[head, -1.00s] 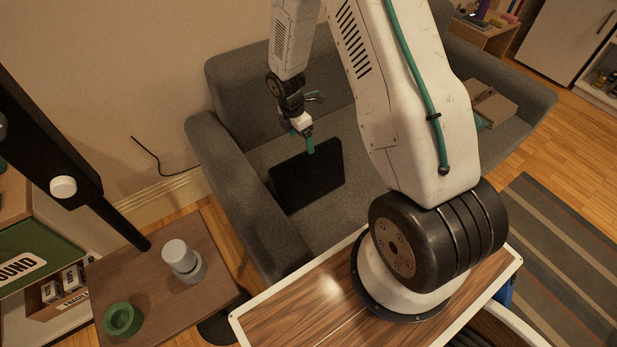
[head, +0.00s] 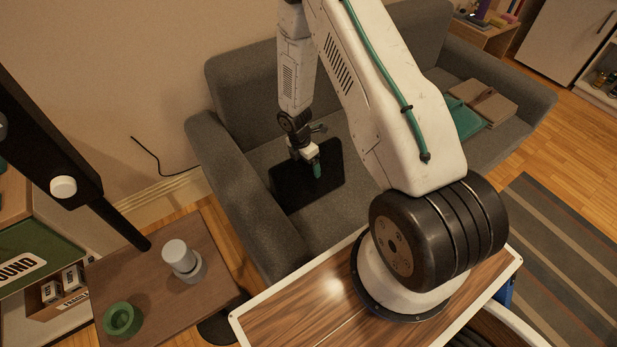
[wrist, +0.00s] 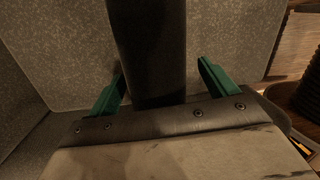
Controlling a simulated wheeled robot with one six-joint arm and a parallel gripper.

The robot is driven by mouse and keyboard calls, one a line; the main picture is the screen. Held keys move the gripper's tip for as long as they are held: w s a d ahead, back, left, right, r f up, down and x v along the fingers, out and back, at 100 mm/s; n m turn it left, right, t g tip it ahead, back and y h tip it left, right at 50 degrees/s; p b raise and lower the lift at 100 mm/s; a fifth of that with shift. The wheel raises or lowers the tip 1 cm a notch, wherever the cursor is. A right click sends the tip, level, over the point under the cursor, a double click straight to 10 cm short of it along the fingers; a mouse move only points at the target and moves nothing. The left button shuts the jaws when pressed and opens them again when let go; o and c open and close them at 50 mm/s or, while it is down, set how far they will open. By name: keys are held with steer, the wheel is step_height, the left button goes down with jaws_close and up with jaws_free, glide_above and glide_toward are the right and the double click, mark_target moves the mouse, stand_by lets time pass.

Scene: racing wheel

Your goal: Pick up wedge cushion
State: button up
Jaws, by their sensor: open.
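The wedge cushion (head: 287,188) appears to be the black, flat-faced block on the grey sofa seat, near the left armrest. In the wrist view the dark cushion (wrist: 148,45) runs between the two green fingers. My gripper (head: 315,168) is over the cushion in the head view, pointing down. In the wrist view my gripper (wrist: 163,88) is open, with one finger on each side of the dark block and a visible gap at the right finger. Contact at the left finger is hard to tell. The gripper hides part of the cushion's upper edge.
The grey sofa (head: 232,148) has a backrest and armrests around the seat. A teal folded item (head: 466,120) and a brown one (head: 487,103) lie at its right. A side table (head: 150,285) with a green ring (head: 122,319) and a grey cylinder (head: 180,258) stands at left.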

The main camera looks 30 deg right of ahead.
steer(key=c, duration=1.7)
steer(key=shift+r, duration=0.1)
